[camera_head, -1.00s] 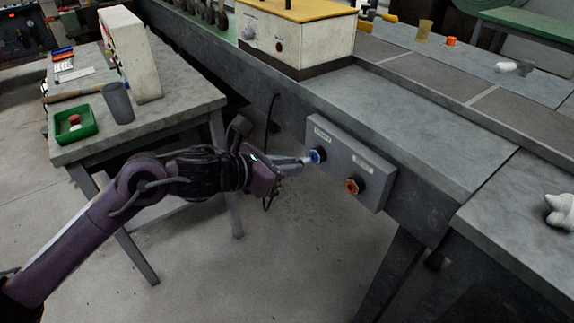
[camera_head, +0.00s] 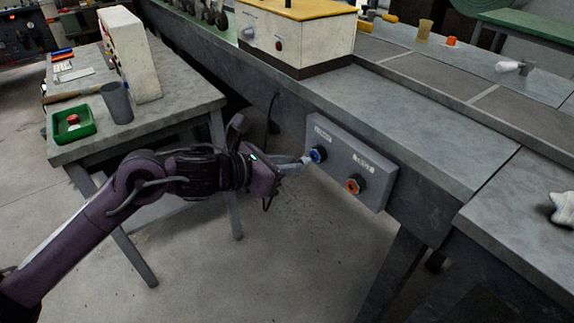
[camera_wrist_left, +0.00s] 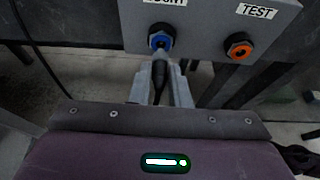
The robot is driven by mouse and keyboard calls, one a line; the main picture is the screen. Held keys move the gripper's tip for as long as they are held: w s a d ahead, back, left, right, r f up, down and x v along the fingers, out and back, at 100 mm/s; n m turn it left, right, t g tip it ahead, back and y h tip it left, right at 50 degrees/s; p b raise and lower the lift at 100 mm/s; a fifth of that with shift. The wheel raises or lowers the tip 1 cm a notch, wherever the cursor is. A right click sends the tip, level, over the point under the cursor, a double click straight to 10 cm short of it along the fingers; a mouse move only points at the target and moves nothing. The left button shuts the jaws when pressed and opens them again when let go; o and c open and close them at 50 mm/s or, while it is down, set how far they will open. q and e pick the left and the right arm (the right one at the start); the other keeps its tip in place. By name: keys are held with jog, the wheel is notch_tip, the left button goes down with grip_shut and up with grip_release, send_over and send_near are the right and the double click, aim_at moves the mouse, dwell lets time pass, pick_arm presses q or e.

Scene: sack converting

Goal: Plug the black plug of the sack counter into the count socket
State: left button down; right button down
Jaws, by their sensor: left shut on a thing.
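The blue-ringed socket (camera_head: 318,154) sits on the left of a grey panel (camera_head: 345,160) on the bench side. In the left wrist view, the label above this blue socket (camera_wrist_left: 160,41) is cut off by the top edge and appears to read COUNT. My left gripper (camera_head: 303,161) is right in front of it, fingers pointing at it. In the left wrist view the gripper (camera_wrist_left: 161,88) is shut on the black plug (camera_wrist_left: 160,72), which lines up with the blue socket and appears to meet it. I cannot tell how deep it sits. My right gripper is out of view.
An orange-ringed socket (camera_head: 355,184), labelled TEST in the wrist view, is to the right on the panel. A black cable (camera_head: 272,112) hangs on the bench side. A side table (camera_head: 165,105) with a green tray (camera_head: 72,135) and grey cup (camera_head: 117,103) stands left.

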pick_arm(q)
jog(key=shift+b, duration=0.3)
dwell(0.5)
jog(key=shift+w+d, duration=0.6)
jog(key=shift+d, duration=0.2)
dwell(0.6)
jog(key=c, duration=1.3)
grip_release()
